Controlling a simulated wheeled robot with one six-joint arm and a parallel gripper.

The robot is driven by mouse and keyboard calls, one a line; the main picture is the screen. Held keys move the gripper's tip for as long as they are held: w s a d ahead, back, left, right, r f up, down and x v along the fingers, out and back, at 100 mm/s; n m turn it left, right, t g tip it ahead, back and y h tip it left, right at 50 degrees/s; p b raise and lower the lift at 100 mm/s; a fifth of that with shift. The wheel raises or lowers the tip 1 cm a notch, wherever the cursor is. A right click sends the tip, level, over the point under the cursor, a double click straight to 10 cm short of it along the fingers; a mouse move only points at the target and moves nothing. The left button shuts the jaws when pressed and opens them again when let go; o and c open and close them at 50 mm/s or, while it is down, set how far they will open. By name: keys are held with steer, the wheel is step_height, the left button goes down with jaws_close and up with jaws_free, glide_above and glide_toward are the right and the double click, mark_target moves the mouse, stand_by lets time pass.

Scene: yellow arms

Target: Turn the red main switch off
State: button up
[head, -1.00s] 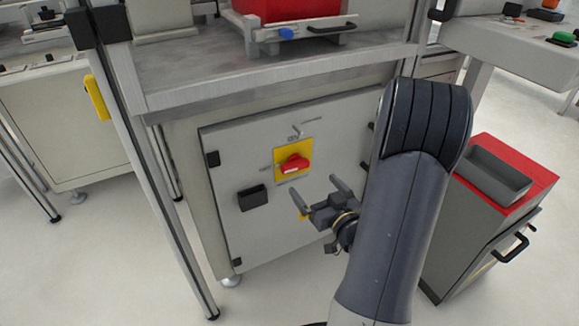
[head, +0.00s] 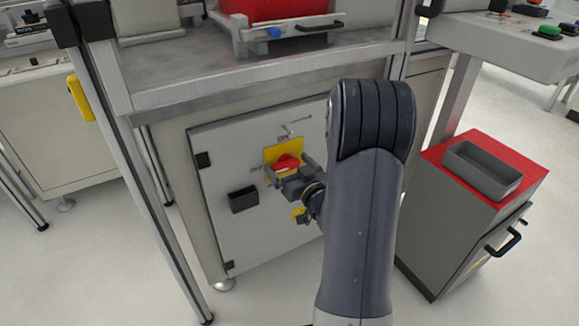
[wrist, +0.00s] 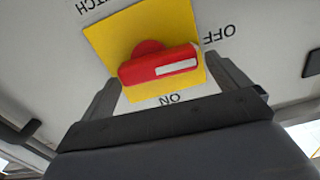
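The red main switch (head: 287,162) sits on a yellow plate (head: 270,153) on the grey cabinet door (head: 225,225). In the wrist view the red handle (wrist: 158,66) lies nearly level in the picture, a little tilted, with a white mark toward its right end. The yellow plate (wrist: 111,37) has "ON" below it and "OFF" at its right, both upside down. My gripper (head: 285,170) is in front of the switch. In the wrist view its open fingers (wrist: 166,85) stand left and right of the handle, with gaps visible on both sides.
A black box-shaped handle (head: 243,199) is on the door left of the switch. A table frame (head: 250,80) overhangs the cabinet. A red-topped grey cart (head: 455,205) stands at the right. Open floor lies in front.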

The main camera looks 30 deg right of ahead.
steer(key=c, duration=0.9)
steer(key=shift+f+n+b, duration=0.15)
steer(key=shift+n+b, duration=0.35)
steer(key=shift+b, duration=0.3)
steer(key=shift+o, duration=0.2)
steer(key=o, duration=1)
steer(key=s+p, duration=0.1)
steer(key=s, duration=0.9)
steer(key=shift+s+d+p, duration=0.15)
steer(key=shift+s+p, duration=0.25)
